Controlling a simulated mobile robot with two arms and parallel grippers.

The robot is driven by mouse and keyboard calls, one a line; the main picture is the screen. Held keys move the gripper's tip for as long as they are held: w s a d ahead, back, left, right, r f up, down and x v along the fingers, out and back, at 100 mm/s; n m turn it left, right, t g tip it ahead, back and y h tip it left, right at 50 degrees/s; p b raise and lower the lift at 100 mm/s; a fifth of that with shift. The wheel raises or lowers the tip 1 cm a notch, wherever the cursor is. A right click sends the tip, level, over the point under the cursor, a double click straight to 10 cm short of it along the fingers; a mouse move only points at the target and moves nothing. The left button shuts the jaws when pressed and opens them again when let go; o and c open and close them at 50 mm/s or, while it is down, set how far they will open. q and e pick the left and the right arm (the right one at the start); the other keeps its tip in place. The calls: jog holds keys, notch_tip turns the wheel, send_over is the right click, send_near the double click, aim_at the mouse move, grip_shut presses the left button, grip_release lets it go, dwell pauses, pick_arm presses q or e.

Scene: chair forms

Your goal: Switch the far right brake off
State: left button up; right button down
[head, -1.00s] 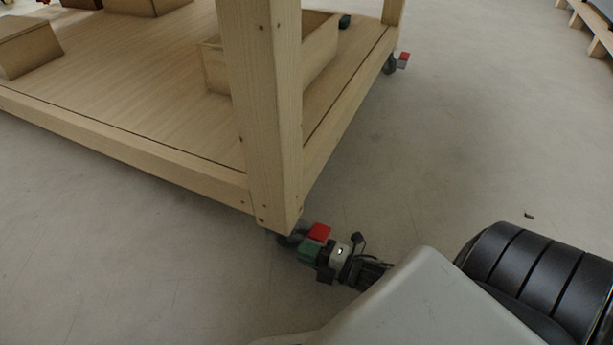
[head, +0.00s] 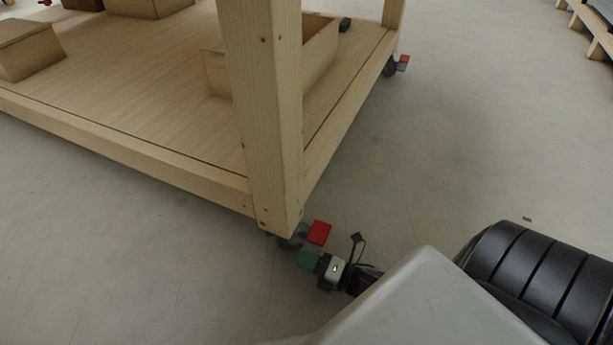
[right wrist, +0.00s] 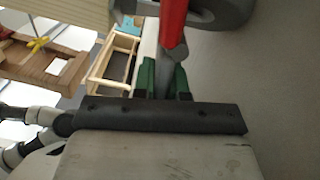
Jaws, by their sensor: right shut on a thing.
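A caster brake with a red pedal (head: 319,232) and a grey part sits at the near corner of the wooden table, below its leg. My right gripper (head: 309,258) has green fingertips and reaches the brake from the right. In the right wrist view the green fingers (right wrist: 165,82) lie on both sides of a grey bar (right wrist: 163,85) below the red pedal (right wrist: 173,22); the gripper is shut on the brake. Another brake with a red pedal (head: 404,59) is on the caster at the table's back right corner, with nothing touching it. My left gripper is out of view.
The wooden table (head: 130,140) has a thick leg (head: 264,120) right above the near caster (head: 290,240). An open wooden box (head: 215,75) and other boxes stand on the table's lower board. The grey floor (head: 470,130) to the right is clear.

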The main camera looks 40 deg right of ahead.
dwell(0.4)
jog(key=c, duration=1.2)
grip_release()
jog(key=shift+f, duration=0.1)
jog(key=shift+o, duration=0.2)
jog(key=p+v, duration=0.1)
jog(key=v, duration=0.9)
jog(key=shift+s+d+p, duration=0.2)
jog(key=shift+s+p, duration=0.1)
jog(key=shift+p, duration=0.1)
